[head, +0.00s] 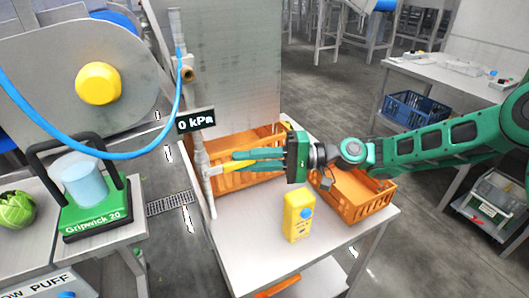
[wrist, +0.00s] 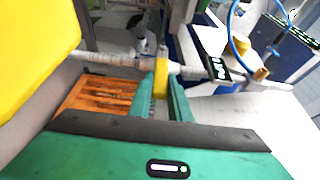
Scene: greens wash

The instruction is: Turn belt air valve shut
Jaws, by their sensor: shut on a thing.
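The air valve's yellow lever (head: 228,168) sticks out sideways, across the upright grey pipe (head: 201,165). In the wrist view the yellow lever (wrist: 161,78) lies between my green fingers, and the pipe (wrist: 110,62) runs across the picture. My gripper (head: 236,160) comes in from the right and is shut on the lever; its fingertips end close to the pipe. The display (head: 195,120) on the pipe reads 0 kPa. The valve body is partly hidden by the lever and fingers.
Orange crates (head: 352,204) stand on the table behind and below my gripper. A yellow box (head: 298,217) with a blue button stands in front. A blue hose (head: 110,155) loops left from the pipe. A green Gripwick 20 device (head: 92,212) and a lettuce (head: 17,209) are at left.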

